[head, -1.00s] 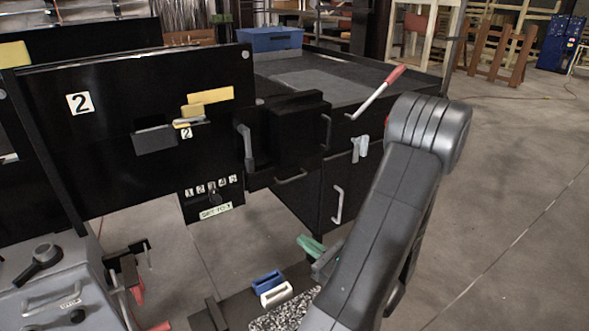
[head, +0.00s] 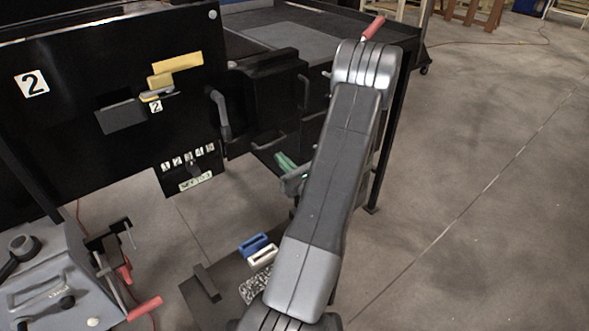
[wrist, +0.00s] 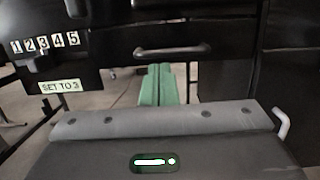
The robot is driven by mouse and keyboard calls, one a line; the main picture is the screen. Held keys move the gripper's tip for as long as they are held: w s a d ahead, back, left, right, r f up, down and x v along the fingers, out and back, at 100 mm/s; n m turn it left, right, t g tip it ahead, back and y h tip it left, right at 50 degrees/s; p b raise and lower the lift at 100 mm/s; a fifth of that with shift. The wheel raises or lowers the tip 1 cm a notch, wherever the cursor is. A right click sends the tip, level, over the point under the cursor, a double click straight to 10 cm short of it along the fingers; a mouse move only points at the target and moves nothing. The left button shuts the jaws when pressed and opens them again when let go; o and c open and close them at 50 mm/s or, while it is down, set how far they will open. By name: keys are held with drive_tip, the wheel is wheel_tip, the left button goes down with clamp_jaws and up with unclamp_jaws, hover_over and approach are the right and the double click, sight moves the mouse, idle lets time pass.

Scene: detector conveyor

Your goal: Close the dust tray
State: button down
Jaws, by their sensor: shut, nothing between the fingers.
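My gripper (head: 288,168) has green fingers, shut and empty, just below the black cabinet with grey handles. In the wrist view the fingertips (wrist: 158,85) point at a black front with a grey bar handle (wrist: 172,50). This front (wrist: 225,38) looks like the dust tray, but no label names it. The fingertips appear just under the handle; I cannot tell whether they touch anything. In the head view the front is partly hidden behind my gripper and arm, so I cannot tell how far out it stands.
A numbered dial panel (head: 190,168) with a "SET TO 3" label hangs to the left of the gripper. A large black panel marked 2 (head: 75,95) stands further left. Blue (head: 253,245) and white (head: 262,256) blocks lie below on a dark surface. The floor at right is clear.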

sight(261, 140)
drive_tip(key=x, duration=0.3)
drive_tip(key=shift+w+a+p, duration=0.15)
drive_tip(key=shift+w+p, duration=0.1)
drive_tip(key=shift+p, duration=0.1)
drive_tip(key=shift+b+x, duration=0.7)
drive_tip(key=shift+x, duration=0.45)
